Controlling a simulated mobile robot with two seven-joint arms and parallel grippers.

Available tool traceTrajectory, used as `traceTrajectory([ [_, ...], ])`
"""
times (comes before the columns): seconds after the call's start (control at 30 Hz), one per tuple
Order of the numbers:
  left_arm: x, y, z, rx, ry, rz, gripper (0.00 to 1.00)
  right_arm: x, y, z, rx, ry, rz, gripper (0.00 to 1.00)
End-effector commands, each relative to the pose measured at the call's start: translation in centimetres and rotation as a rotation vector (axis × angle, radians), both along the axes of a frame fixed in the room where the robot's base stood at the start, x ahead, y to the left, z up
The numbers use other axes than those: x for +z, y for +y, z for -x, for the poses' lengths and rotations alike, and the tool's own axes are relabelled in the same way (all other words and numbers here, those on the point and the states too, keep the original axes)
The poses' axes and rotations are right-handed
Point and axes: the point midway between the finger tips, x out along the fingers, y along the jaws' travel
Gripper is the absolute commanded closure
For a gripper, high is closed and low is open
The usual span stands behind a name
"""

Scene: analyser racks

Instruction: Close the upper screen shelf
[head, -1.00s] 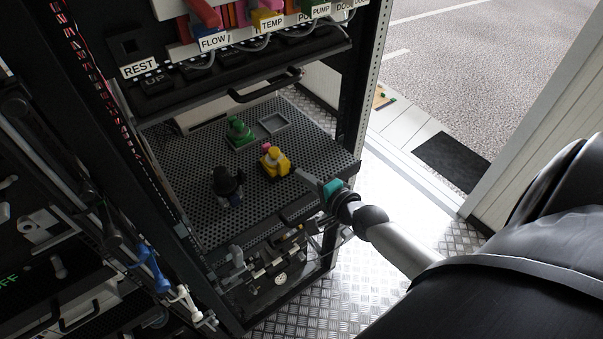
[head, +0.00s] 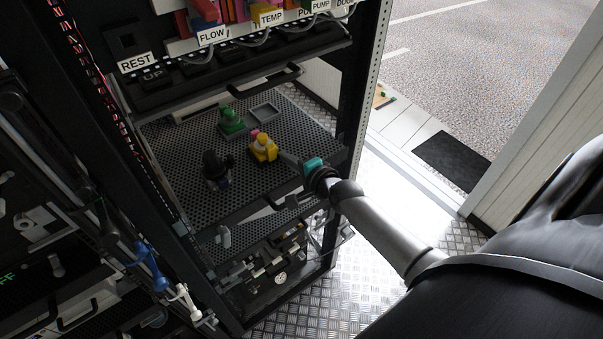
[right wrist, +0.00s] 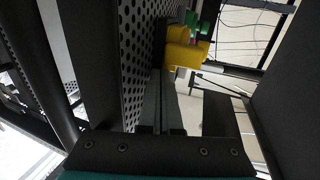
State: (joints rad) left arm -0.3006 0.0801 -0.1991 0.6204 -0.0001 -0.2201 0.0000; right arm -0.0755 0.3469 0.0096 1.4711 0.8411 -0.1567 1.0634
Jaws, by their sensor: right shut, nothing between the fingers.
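The perforated black shelf (head: 190,135) is partly pulled out of the rack, below the row of labelled modules. It carries a green object (head: 231,122), a yellow object (head: 263,149) and a dark object (head: 216,172). My right gripper (head: 285,160) is shut and empty, over the shelf's front edge close to the yellow object; I cannot tell whether it touches the shelf. In the right wrist view the fingers (right wrist: 160,95) lie along the perforated shelf surface (right wrist: 135,50), with the yellow object (right wrist: 185,50) beyond their tips. My left gripper is not in view.
A black handle (head: 264,82) sits on the unit above the shelf. Lower rack parts (head: 275,262) stand below it. Cables and fittings (head: 150,265) line the left rack. The metal floor (head: 375,235) to the right is open, with a dark mat (head: 452,162) outside.

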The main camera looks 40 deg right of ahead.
Motion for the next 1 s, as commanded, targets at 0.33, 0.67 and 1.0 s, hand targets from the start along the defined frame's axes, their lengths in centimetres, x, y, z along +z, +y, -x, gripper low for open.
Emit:
traceTrajectory([
  [0.33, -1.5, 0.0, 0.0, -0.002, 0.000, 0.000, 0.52, -0.1, 0.2, -4.8, 0.000, 0.000, 0.000, 1.00],
  [0.67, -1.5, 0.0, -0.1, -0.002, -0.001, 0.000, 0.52, 0.1, 0.2, -5.2, 0.001, -0.001, 0.001, 1.00],
  [1.0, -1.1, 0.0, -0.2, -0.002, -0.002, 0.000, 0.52, 0.2, 0.7, -5.1, 0.003, -0.001, -0.002, 1.00],
])
